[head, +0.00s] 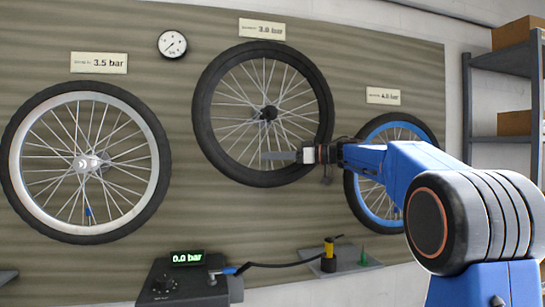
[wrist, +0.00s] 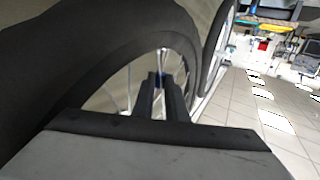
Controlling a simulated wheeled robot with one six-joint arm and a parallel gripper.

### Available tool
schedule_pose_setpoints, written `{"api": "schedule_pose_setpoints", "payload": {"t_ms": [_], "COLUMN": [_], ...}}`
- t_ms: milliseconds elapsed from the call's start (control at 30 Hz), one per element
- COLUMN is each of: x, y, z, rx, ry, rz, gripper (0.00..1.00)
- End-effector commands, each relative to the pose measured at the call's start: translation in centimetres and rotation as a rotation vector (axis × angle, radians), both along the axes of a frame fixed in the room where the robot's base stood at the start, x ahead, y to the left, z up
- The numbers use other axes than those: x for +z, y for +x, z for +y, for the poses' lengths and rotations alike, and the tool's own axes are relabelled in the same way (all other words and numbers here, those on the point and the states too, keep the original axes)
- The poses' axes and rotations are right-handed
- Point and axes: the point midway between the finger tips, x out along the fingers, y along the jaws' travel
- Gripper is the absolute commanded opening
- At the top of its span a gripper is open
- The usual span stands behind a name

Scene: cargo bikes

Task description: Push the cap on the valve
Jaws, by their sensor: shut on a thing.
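My gripper (head: 278,156) reaches in from the right in front of the lower part of the middle wheel (head: 205,115). Its fingers point left across the spokes. In the wrist view my gripper (wrist: 160,84) is shut on a small dark blue piece (wrist: 160,79), which looks like the cap. Most of the piece is hidden by the fingers. The middle wheel's tyre (wrist: 110,65) curves close beside the fingers. I cannot make out this wheel's valve. The left wheel (head: 18,115) has a blue piece (head: 88,212) low on its spokes, by the valve position.
A blue-rimmed wheel (head: 422,128) hangs at right, partly behind my arm. Below stands a dark pump box (head: 160,285) with a display (head: 187,258) and a hose (head: 280,265). A small shelf (head: 345,268) holds a yellow-black item (head: 329,250) and a green one (head: 363,256).

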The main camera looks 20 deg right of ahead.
Motion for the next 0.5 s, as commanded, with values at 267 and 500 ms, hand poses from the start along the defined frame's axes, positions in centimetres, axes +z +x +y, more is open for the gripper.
{"api": "schedule_pose_setpoints", "payload": {"t_ms": [267, 500], "x": [-0.98, -1.02], "y": [0.40, 0.47], "z": [-0.39, -0.46], "rx": [-0.004, -0.007], "ry": [-0.001, 0.000], "rz": [0.017, 0.018], "gripper": [0.00, 0.34]}}
